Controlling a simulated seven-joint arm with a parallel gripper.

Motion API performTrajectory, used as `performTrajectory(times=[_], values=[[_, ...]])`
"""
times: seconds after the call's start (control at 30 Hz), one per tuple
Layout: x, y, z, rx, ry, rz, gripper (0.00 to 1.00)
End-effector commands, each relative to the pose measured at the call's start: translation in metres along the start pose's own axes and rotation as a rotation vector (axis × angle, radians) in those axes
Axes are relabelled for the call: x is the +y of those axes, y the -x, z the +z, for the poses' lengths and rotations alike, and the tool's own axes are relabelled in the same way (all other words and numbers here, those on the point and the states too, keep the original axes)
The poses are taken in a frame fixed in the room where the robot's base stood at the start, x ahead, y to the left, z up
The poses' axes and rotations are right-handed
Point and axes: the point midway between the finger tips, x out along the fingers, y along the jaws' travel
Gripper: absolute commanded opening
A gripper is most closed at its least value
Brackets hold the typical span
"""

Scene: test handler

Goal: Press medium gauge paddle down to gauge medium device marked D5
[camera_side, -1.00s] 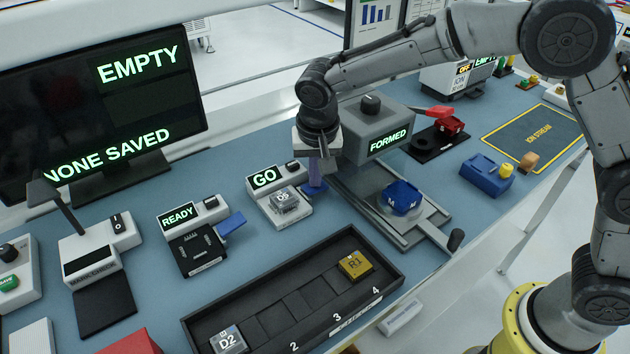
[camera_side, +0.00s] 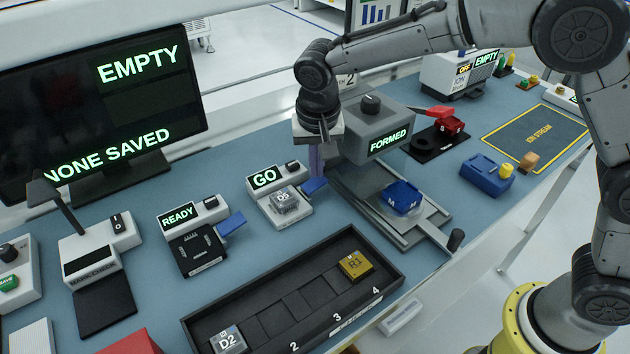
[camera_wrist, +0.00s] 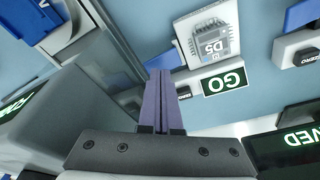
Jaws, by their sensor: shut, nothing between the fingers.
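The medium gauge (camera_side: 270,213) is a small white unit whose display (camera_side: 264,177) reads GO in green. The grey device D5 (camera_side: 285,200) sits on it, and its D5 mark also shows in the wrist view (camera_wrist: 212,45). The gauge's blue paddle (camera_side: 315,186) sticks out to the right. My gripper (camera_side: 317,170) has purple fingers, shut and empty, just above and behind the paddle and seemingly apart from it. In the wrist view the shut fingers (camera_wrist: 162,75) point beside the gauge and partly hide the paddle's area.
A grey press (camera_side: 372,128) reading FORMED stands close right of my gripper, with a blue block (camera_side: 403,197) on its plate. Another gauge (camera_side: 197,247) reading READY is at left. A black tray (camera_side: 290,335) holding D2 and R1 lies in front.

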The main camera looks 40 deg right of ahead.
Motion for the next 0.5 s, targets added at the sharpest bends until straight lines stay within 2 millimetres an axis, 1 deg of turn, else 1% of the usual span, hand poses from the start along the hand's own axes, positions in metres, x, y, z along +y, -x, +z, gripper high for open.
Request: performTrajectory(times=[0.3,0.5], values=[[-0.001,0.025,-0.006,0.004,0.000,-0.005,0.00],[-0.001,0.037,-0.008,0.004,-0.001,-0.006,0.00]])
